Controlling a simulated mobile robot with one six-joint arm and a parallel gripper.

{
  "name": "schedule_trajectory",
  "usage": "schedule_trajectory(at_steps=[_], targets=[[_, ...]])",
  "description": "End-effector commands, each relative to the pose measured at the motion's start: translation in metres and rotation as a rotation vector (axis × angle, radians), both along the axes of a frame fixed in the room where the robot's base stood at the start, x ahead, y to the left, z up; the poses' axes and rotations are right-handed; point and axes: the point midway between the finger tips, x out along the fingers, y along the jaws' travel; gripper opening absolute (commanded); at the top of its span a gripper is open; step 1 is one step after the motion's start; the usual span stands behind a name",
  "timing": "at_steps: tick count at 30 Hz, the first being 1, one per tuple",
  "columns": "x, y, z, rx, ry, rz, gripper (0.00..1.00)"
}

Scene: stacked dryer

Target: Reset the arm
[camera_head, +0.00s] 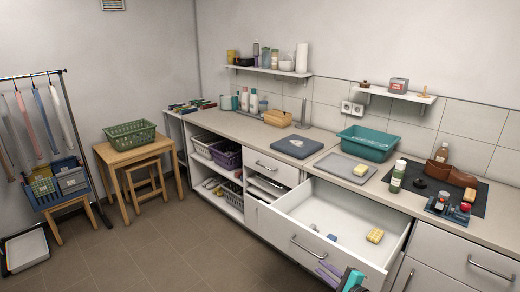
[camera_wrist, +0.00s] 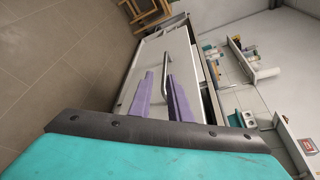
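My gripper (camera_head: 324,272) shows at the bottom of the head view, in front of the pulled-out white drawer (camera_head: 345,258). It has purple fingers and a teal body. In the wrist view the two purple fingers (camera_wrist: 160,88) stand apart with nothing gripped. The drawer's metal handle (camera_head: 307,248) is close to the fingertips. In the wrist view the handle (camera_wrist: 167,72) shows in the gap between the fingers; I cannot tell whether it lies between them or just beyond. My arm is mostly out of view.
The open drawer holds a yellow sponge (camera_head: 375,236) and small items. Above it, the counter (camera_head: 325,157) carries a teal basin (camera_head: 368,143), a grey tray (camera_head: 345,168) and a green bottle (camera_head: 398,176). A wooden table (camera_head: 125,156) stands left. The floor (camera_head: 150,240) at left is clear.

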Motion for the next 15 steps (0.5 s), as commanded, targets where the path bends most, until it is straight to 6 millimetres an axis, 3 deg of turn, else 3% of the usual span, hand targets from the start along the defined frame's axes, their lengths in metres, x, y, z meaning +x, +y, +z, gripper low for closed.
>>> schedule_trajectory(at_steps=[5, 8, 15], targets=[[-0.006, 0.054, -0.029, 0.013, 0.035, 0.081, 0.17], [-0.018, 0.091, -0.056, -0.015, 0.077, 0.158, 0.17], [-0.073, 0.17, -0.128, -0.158, 0.19, 0.409, 0.17]])
